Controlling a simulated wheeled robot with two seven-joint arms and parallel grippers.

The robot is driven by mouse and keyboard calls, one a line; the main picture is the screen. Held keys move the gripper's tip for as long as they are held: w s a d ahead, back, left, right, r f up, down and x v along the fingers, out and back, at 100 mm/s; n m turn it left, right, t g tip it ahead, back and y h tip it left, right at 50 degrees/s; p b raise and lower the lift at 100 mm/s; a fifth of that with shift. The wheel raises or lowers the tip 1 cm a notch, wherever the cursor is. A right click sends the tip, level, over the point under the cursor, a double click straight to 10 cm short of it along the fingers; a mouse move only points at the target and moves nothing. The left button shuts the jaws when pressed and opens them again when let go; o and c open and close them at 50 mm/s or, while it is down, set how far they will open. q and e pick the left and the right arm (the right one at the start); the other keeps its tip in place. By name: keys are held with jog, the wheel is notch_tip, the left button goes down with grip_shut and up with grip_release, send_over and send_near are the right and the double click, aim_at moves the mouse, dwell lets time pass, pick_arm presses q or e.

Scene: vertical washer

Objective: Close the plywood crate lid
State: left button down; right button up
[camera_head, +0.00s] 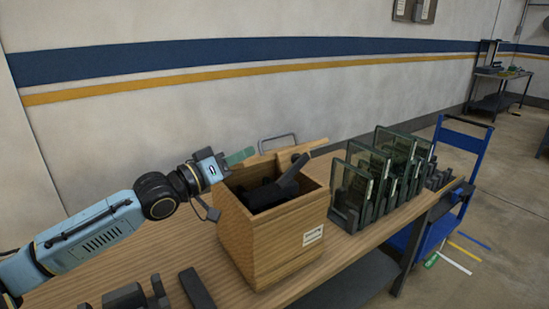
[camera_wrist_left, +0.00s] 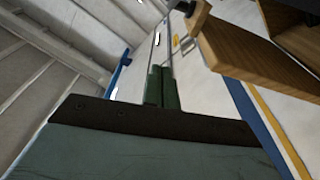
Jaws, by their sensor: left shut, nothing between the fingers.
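The plywood crate (camera_head: 262,243) stands open on the bench, with dark objects (camera_head: 272,190) inside and a white label on its side. A narrow wooden edge, apparently the lid (camera_head: 316,146), shows beyond the far rim, with a grey handle (camera_head: 277,143) above it. My left gripper (camera_head: 240,156) is at the crate's far left corner, above the rim, with its green fingers shut and empty. The fingers also show together in the left wrist view (camera_wrist_left: 162,88). There, a wooden piece (camera_wrist_left: 262,55) is beside them, apart; I cannot tell whether it is lid or wall. My right gripper is out of view.
Glass panels in dark racks (camera_head: 372,185) stand on the bench right of the crate. Dark blocks (camera_head: 137,297) and a dark bar (camera_head: 197,288) lie at the front left. A blue cart (camera_head: 455,170) stands beyond the bench's right end. A wall runs behind.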

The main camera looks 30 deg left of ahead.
pick_arm(q)
jog(key=w+d+f+p, duration=0.2)
jog(key=w+d, duration=0.2)
jog(key=w, duration=0.2)
jog(key=shift+w+f, duration=0.2)
jog(key=shift+w, duration=0.05)
jog(key=shift+d+f, duration=0.1)
dwell(0.4)
jog(key=d+f+m+h+b, duration=0.1)
jog(key=f+b, duration=0.4)
jog(key=f, duration=0.5)
jog(key=s+d+f+m+b, duration=0.1)
jog(key=d+f+m+b, duration=0.1)
jog(key=f+m+b, duration=0.4)
jog(key=shift+s+d+f+m+h, duration=0.3)
jog(key=shift+d+f+h, duration=0.1)
jog(key=shift+f, duration=1.55)
